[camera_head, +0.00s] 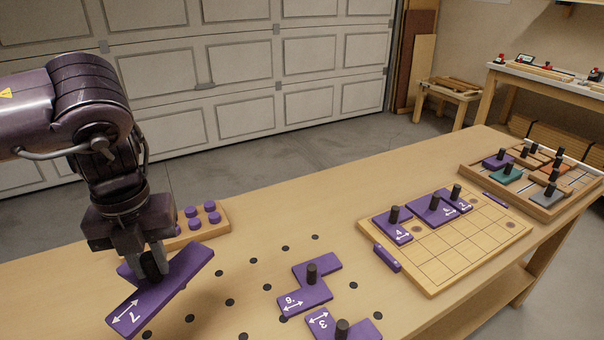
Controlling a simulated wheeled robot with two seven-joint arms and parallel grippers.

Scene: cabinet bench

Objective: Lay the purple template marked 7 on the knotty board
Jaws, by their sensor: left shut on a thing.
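The purple template marked 7 (188,268) is in the left part of the view, with its white 7 and arrow toward the near end. My left gripper (152,266) points down and is shut on it; its fingers hide the grip. The template is over the bench, and I cannot tell how high. The knotty board (452,267) lies to the right, a pale gridded board with dark knots. Purple templates, one marked 4 (393,228), stand along its far left side; its near and right squares are bare. My right gripper is not in view.
A peg block (222,221) stands behind the gripper. A tray of knobbed pieces (546,212) sits at the far right. Dark dots mark the bench top.

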